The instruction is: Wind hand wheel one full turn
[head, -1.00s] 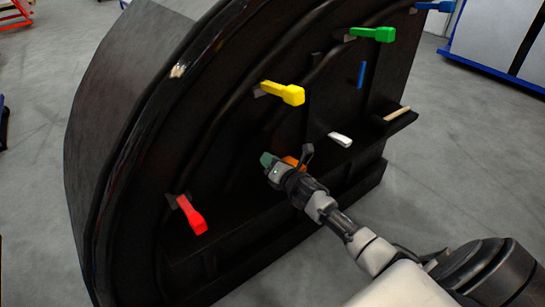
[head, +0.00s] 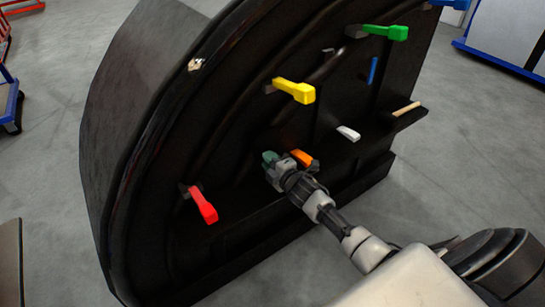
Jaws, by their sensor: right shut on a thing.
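No full hand wheel can be made out in the head view. My right gripper (head: 278,163) reaches in from the lower right to the dark inner face of the nosecone (head: 255,130). It is shut at a small teal-green piece (head: 268,158), which shows at its tips; the exact contact is hidden by the gripper. An orange handle (head: 303,158) shows just to the right of the gripper tips. My left gripper is not in view.
Red (head: 203,206), yellow (head: 297,91) and green (head: 385,32) handles stick out around the gripper. A white piece (head: 348,133) and a tan stick (head: 407,109) lie on the dark ledge.

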